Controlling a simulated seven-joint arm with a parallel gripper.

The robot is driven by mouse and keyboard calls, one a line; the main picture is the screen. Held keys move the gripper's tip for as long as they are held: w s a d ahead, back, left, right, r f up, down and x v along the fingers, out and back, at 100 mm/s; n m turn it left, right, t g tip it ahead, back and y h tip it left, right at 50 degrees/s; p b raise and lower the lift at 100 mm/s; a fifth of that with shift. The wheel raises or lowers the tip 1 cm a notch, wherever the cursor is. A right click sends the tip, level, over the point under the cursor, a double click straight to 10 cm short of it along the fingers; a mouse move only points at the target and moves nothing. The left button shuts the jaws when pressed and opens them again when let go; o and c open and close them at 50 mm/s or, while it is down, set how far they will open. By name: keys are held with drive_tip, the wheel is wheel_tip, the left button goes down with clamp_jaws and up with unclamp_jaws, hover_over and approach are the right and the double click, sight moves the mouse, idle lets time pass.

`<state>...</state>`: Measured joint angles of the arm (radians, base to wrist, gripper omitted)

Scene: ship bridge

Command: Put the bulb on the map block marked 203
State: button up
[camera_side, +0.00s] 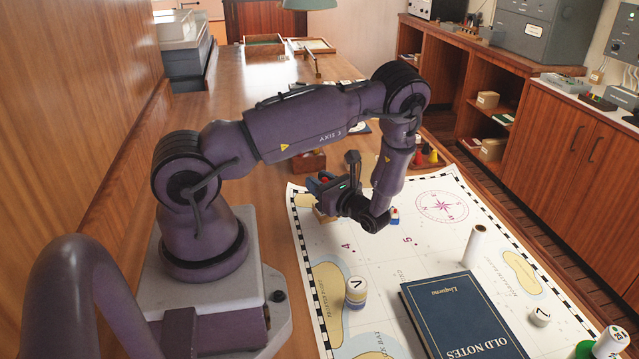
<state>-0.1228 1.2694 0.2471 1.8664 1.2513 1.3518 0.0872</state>
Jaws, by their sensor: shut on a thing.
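My gripper (320,190) is over the left part of a paper chart (380,262), its fingers pointing left and low over the sheet. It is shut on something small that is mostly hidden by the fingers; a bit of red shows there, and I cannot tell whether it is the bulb. No bulb is clearly visible elsewhere. The chart has a printed grid with a 4 and a 5 legible, but I cannot read a 203. A small wooden piece (323,215) sits just below the fingers.
A blue book (462,315), a white roll (476,246), a stacked round piece (356,292) and a small white disc (540,316) are on the chart. A small blue, red and white piece (394,216) stands beside my wrist. A wooden box (309,161) is behind.

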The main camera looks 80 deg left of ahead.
drive_tip(key=shift+f, duration=0.2)
drive_tip(key=o, duration=0.9)
drive_tip(key=shift+f, duration=0.1)
